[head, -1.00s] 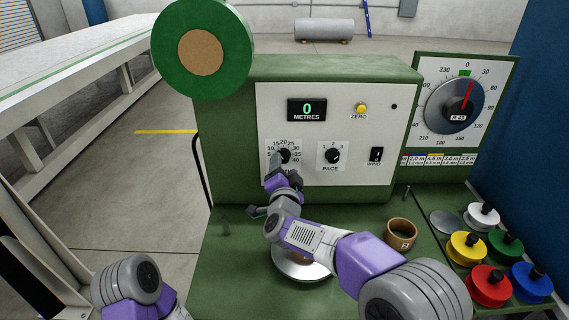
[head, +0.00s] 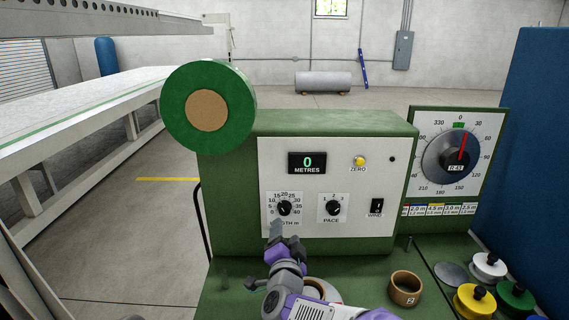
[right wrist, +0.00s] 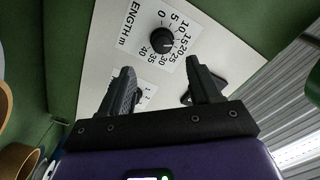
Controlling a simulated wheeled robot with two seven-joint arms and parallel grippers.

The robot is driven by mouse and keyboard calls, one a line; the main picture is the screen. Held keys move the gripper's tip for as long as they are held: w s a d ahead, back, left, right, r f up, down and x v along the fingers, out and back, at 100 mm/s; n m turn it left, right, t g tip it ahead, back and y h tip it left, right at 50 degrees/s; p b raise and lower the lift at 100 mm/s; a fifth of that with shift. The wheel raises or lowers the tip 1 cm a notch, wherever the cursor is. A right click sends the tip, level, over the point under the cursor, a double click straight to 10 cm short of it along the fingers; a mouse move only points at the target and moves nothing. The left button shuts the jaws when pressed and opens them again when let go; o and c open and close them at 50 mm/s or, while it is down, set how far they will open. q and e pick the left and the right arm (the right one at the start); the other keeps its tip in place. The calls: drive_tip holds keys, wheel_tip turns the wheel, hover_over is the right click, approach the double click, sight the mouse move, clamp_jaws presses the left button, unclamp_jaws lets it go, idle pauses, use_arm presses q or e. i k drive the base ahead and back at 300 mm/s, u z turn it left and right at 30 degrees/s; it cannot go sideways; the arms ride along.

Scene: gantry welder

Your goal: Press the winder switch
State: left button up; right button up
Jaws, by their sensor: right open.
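The winder switch (head: 377,205) is a small black rocker marked WIND, at the lower right of the white panel (head: 330,240) in the head view. My right gripper (head: 285,240) is open and empty. It is below the LENGTH knob (head: 284,208), to the left of the switch and apart from it. In the right wrist view the open fingers of my right gripper (right wrist: 160,72) point at the panel, with the LENGTH knob (right wrist: 163,40) beyond them. I cannot make out the switch there. My left gripper is out of view.
The PACE knob (head: 333,208) lies between the LENGTH knob and the switch. The display (head: 307,163) reads 0, beside the yellow ZERO button (head: 359,161). A brown ring (head: 405,288) and coloured spools (head: 474,300) stand on the bench at the right.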

sight(377, 207)
drive_tip(key=k, duration=0.95)
